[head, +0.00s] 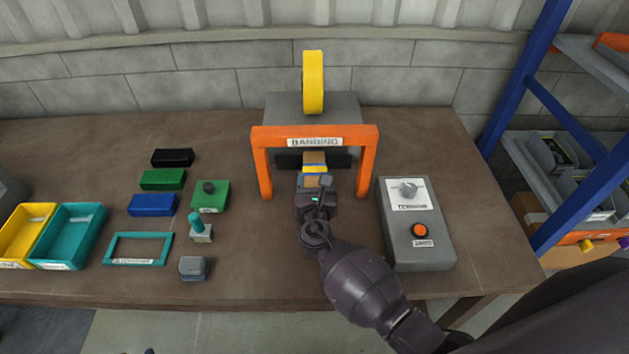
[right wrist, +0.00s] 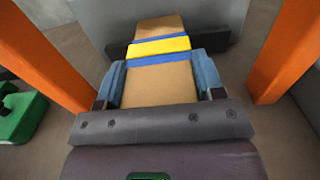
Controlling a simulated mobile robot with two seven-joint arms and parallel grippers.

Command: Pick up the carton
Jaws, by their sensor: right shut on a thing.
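The carton (head: 314,158) is a brown box with a yellow band edged in blue across it. It lies under the orange arch of the banding machine (head: 371,160). In the right wrist view the carton (right wrist: 160,85) runs away from me between my fingers. My right gripper (head: 315,183) reaches in from the front and is shut on the near part of the carton, with a blue-grey finger on each side (right wrist: 160,82). The carton's underside is hidden, so I cannot tell whether it touches the table. My left gripper is not in view.
The orange posts stand close on both sides of my right gripper. A grey control box (head: 405,255) with a knob and orange button is to the right. Green (head: 162,180), blue and black blocks, a teal frame (head: 108,250) and yellow and teal trays (head: 75,235) are left.

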